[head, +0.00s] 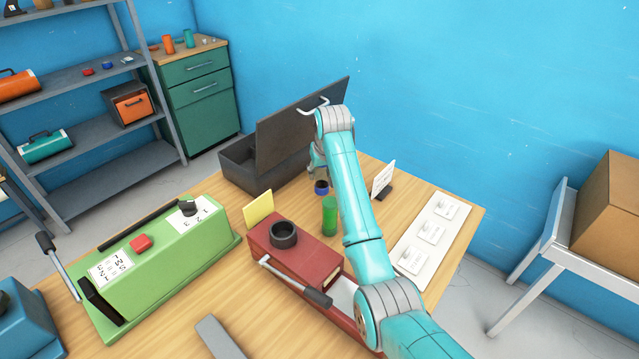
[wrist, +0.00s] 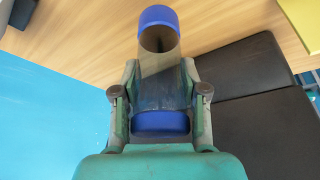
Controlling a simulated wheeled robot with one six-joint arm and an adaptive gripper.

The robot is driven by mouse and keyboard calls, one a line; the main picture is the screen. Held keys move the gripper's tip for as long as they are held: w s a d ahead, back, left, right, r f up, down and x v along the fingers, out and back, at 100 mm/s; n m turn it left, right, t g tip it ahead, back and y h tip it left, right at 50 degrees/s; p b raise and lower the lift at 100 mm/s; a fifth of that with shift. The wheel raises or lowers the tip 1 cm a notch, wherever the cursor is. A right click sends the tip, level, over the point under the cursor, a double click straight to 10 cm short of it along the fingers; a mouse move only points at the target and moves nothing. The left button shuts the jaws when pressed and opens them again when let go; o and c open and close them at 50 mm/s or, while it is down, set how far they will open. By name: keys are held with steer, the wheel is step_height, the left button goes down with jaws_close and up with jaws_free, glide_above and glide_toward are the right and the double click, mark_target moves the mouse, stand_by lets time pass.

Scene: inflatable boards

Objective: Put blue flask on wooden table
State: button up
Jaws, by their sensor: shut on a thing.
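The blue flask (wrist: 158,18) has blue ends and a see-through grey body. In the wrist view it sits between the two fingers of my gripper (wrist: 159,72), which is shut on it. In the head view the flask's dark blue end (head: 321,187) shows just below my wrist, above or at the wooden table (head: 395,180). The table also shows behind the flask in the wrist view (wrist: 70,35). I cannot tell whether the flask touches the table. My arm hides most of the gripper in the head view.
A green flask (head: 329,216) stands close in front of the blue one. A dark box with a raised lid (head: 300,125) is behind left. A white sign (head: 383,179) and white panel (head: 430,233) are right. Red (head: 290,258) and green (head: 165,255) machines stand in front.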

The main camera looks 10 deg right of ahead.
mark_target(321, 186)
steer(key=shift+f, duration=2.15)
steer(key=shift+s+f, duration=0.1)
steer(key=shift+f, duration=0.25)
steer(key=o, duration=1.2)
steer(key=shift+f, duration=0.2)
steer(key=shift+s, duration=0.1)
steer(key=shift+f, duration=0.1)
steer(key=v, duration=1.3)
steer(key=shift+w+r, duration=0.2)
steer(key=shift+w, duration=0.2)
